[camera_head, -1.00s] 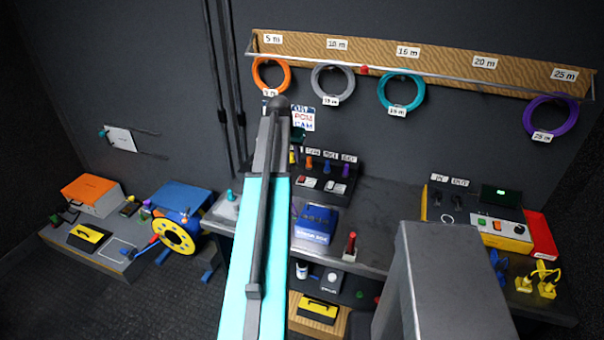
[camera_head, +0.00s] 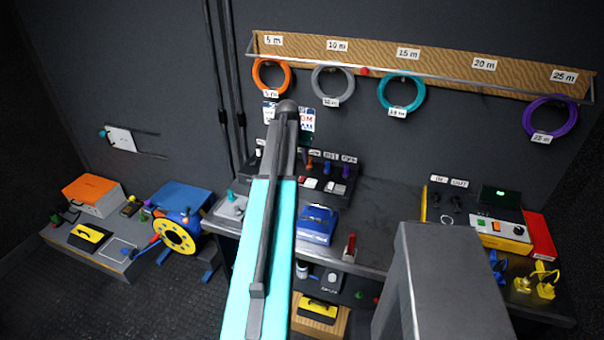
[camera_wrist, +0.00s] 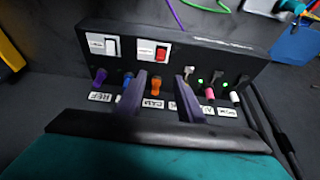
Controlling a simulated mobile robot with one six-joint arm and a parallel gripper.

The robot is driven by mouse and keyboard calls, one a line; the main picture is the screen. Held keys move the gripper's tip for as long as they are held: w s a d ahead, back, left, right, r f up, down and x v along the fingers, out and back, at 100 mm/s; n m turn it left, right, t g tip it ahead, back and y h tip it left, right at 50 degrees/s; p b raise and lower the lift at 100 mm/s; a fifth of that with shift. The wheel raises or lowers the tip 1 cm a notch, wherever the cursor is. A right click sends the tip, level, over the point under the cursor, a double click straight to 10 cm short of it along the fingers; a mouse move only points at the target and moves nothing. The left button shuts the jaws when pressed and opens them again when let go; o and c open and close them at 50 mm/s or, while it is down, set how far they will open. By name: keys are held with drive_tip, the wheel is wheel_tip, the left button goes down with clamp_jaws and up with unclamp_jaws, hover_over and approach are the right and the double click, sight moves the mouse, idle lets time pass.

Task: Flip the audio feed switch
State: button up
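A black switch panel (camera_wrist: 215,62) appears upside down in the wrist view. It carries a white rocker switch (camera_wrist: 112,46) and a red rocker switch (camera_wrist: 161,53), each on a white plate. Their labels are too small to read, so I cannot tell which is the audio feed switch. In the head view the panel (camera_head: 347,186) is partly hidden by my arm. My gripper (camera_wrist: 161,78) has its two purple fingers apart, with an orange plug (camera_wrist: 155,87) showing between them. I cannot tell whether they touch anything. My arm hides the gripper in the head view.
Several coloured plugs and labels line the panel's edge beside the fingers. A blue case (camera_head: 316,224) sits on the bench in front of the panel, with a red-handled lever (camera_head: 350,244) to its right. Coiled cables such as the orange one (camera_head: 257,82) hang above.

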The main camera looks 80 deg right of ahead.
sight(303, 176)
drive_tip(key=shift+p+x, duration=2)
drive_tip(key=shift+x, duration=3.8)
clamp_jaws()
